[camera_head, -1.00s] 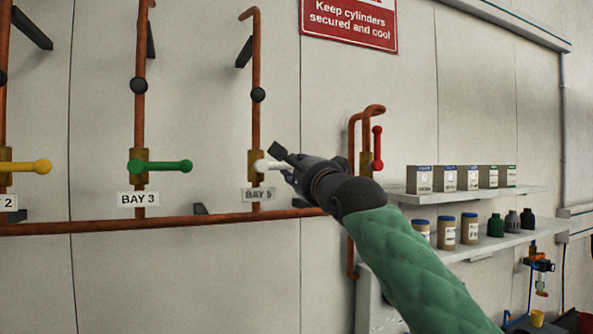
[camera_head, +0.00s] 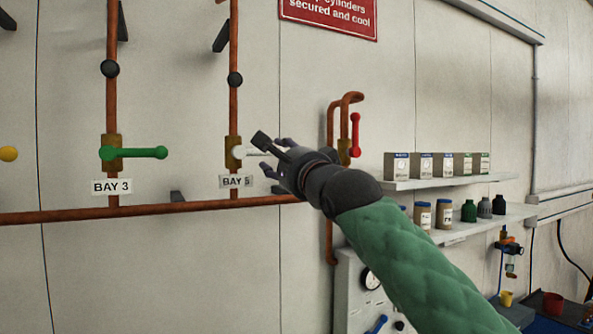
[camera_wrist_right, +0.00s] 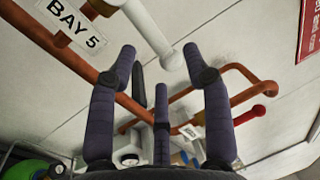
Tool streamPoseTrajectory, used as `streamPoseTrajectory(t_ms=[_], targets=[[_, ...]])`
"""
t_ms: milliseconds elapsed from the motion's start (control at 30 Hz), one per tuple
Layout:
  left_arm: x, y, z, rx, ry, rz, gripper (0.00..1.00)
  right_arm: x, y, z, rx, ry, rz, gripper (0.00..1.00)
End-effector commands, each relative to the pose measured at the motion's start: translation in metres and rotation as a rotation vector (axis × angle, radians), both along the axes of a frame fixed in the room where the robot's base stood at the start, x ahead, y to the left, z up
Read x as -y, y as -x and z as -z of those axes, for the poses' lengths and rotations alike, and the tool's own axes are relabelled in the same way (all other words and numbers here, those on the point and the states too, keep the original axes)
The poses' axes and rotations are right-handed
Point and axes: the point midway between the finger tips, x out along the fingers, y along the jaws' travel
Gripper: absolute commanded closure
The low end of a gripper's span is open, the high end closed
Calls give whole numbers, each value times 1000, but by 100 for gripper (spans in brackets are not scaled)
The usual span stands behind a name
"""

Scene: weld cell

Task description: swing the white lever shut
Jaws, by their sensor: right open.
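The white lever (camera_head: 254,152) sticks out sideways to the right from a brass valve (camera_head: 233,153) on the copper pipe above the BAY 5 label (camera_head: 237,181). My right gripper (camera_head: 268,157) is open at the lever's outer end and partly hides it in the head view. In the right wrist view the white lever (camera_wrist_right: 148,28) reaches in from the top, its rounded end just beyond the open fingers (camera_wrist_right: 160,72). No contact shows there. My left gripper is not in view.
A green lever (camera_head: 140,153) on the BAY 3 pipe is to the left. A red lever (camera_head: 355,135) stands upright to the right, close to my right arm. A horizontal copper pipe (camera_head: 150,208) runs below. Shelves (camera_head: 460,182) hold boxes and jars.

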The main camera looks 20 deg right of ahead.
Motion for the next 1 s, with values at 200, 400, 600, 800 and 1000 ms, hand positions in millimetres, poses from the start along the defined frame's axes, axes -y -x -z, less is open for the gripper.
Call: streamPoseTrajectory(t_ms=[200,400,600,800,1000], targets=[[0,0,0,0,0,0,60,1,26,5,0,0,-1,50],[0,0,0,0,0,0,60,1,49,10,-1,1,-1,50],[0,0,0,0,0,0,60,0,67,15,-3,2,-3,50],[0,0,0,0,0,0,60,1,76,17,-4,1,-1,50],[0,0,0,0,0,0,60,1,77,18,-4,1,-1,50]])
